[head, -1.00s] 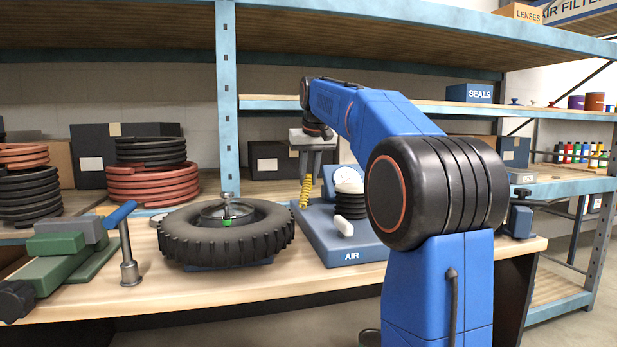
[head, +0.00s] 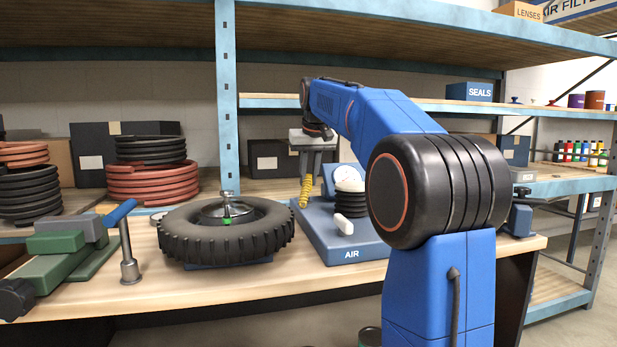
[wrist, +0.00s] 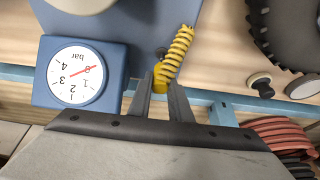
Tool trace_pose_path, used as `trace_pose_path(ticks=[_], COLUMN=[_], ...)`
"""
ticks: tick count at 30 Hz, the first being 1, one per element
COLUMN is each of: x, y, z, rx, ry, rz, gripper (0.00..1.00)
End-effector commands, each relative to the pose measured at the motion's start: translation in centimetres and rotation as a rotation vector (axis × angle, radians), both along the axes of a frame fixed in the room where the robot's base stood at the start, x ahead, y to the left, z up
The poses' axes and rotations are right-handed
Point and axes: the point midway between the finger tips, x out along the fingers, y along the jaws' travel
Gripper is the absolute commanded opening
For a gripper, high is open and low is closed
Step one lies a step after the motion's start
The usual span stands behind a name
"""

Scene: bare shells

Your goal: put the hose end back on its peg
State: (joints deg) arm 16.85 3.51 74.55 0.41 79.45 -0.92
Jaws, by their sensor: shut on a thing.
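The yellow coiled hose (head: 306,190) hangs below my gripper (head: 310,168) in the head view, above the blue AIR base (head: 312,238). In the wrist view the coil (wrist: 178,52) runs up and right from its yellow end (wrist: 160,78). My gripper (wrist: 160,84) is shut on that end, with one finger on each side. A small dark round part (wrist: 161,52) shows just beyond the hose end. I cannot tell whether it is the peg, or whether the hose end touches it.
A blue pressure gauge (wrist: 52,85) stands beside my gripper. A black bellows with a white top (head: 349,179) and a white piece (head: 344,225) are on the base. A tyre (head: 190,243) lies to the left. A shelf post (head: 227,120) stands behind.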

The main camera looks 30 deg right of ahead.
Motion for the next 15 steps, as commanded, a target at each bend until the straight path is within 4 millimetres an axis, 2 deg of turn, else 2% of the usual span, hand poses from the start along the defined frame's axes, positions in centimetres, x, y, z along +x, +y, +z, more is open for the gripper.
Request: trace_pose_path(ticks=[15], x=[-0.01], y=[0.0], z=[-0.39], rx=[0.0], ry=[0.0], rz=[0.0], gripper=[0.0])
